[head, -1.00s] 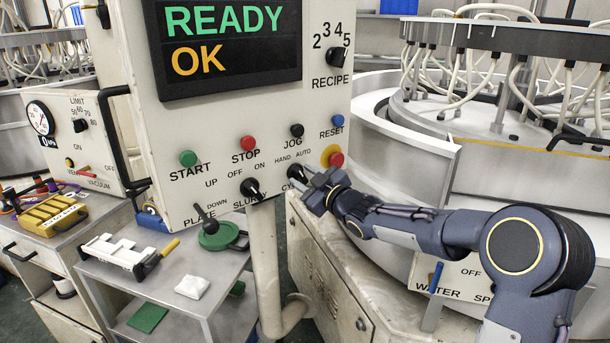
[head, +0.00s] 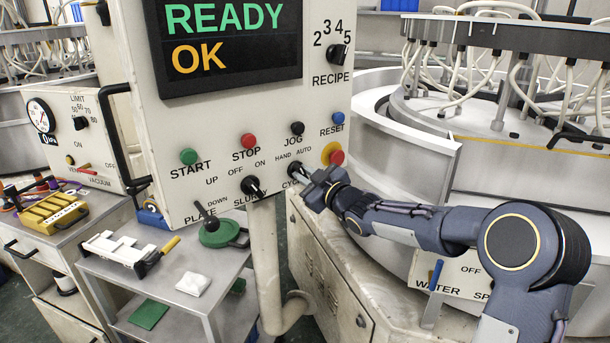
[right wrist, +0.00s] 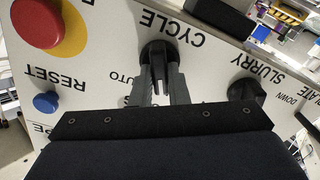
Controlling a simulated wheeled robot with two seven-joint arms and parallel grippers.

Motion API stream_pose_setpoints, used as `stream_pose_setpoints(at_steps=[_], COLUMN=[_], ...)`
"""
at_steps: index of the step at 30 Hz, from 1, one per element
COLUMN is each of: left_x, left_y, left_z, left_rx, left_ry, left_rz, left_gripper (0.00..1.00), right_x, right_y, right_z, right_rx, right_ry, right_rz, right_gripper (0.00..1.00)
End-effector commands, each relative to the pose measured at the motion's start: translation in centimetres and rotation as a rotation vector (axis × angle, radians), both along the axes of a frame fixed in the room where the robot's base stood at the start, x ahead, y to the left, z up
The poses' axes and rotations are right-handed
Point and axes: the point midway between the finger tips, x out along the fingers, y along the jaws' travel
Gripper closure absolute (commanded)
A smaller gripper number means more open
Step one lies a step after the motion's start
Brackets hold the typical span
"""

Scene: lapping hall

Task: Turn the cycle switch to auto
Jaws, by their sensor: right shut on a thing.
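The black CYCLE switch (head: 294,168) is a knob at the lower right of the white control panel, below the HAND and AUTO labels. My right gripper (head: 306,181) reaches it from the right. In the right wrist view, which shows the panel upside down, my right gripper's fingers (right wrist: 160,88) are shut on the switch (right wrist: 158,52). The AUTO label shows partly beside a finger; HAND is hidden. I cannot tell which way the switch points. My left gripper is out of view.
The black SLURRY knob (head: 252,187) and PLATE lever (head: 207,218) sit left of the switch. The red button on its yellow ring (head: 336,157) and blue RESET button (head: 338,118) are close by. A trolley (head: 190,270) stands at lower left.

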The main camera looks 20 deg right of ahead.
Motion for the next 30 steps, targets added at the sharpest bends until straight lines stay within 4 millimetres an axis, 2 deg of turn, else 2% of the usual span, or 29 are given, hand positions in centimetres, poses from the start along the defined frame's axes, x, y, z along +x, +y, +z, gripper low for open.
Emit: stream_pose_setpoints(at_steps=[8,30], left_x=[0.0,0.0], left_y=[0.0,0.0], left_z=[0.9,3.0], left_rx=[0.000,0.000], left_ry=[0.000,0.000], left_rz=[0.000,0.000], left_gripper=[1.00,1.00], right_x=[0.0,0.1], right_y=[-0.1,-0.4], right_z=[0.1,0.0], right_rx=[0.172,0.779], right_ry=[0.068,0.301], right_rz=[-0.001,-0.002], right_gripper=[1.00,1.00])
